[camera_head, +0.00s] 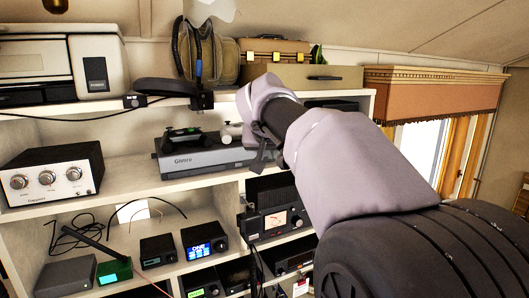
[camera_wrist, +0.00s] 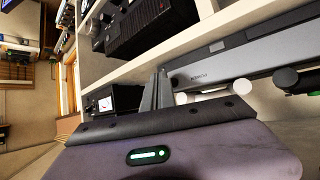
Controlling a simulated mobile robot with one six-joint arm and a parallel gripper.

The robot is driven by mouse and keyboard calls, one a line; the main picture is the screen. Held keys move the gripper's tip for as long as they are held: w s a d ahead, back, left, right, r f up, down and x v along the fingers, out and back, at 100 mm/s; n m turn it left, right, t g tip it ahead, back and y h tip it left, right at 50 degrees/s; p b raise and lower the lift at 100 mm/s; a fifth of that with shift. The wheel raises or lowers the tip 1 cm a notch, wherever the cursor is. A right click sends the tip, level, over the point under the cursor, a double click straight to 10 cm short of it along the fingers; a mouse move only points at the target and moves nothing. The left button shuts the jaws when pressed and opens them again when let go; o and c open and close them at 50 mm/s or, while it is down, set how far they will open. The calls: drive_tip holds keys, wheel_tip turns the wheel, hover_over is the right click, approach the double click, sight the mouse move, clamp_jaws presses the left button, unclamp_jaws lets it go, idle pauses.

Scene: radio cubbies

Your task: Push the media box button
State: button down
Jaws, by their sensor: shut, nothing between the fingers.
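The grey media box (camera_head: 205,160), marked with a name on its front, lies on the middle shelf. A dark game controller (camera_head: 182,138) and a pale one (camera_head: 233,132) rest on it. My gripper (camera_head: 264,157) is shut and empty at the box's right end, hiding that end in the head view. In the wrist view the shut fingertips (camera_wrist: 160,76) are close to the lettered end of the box front (camera_wrist: 240,55). I cannot tell whether they touch it. No button can be made out clearly.
The middle shelf (camera_head: 135,175) also holds a black amplifier (camera_head: 52,176) at left. Below the gripper stands a black radio (camera_head: 272,213). A black headset (camera_head: 170,88) hangs over the upper shelf edge above the media box. A window (camera_head: 425,150) is at right.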

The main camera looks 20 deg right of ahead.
drive_tip(key=s+b, duration=0.3)
drive_tip(key=s, duration=0.3)
drive_tip(key=shift+d, duration=0.1)
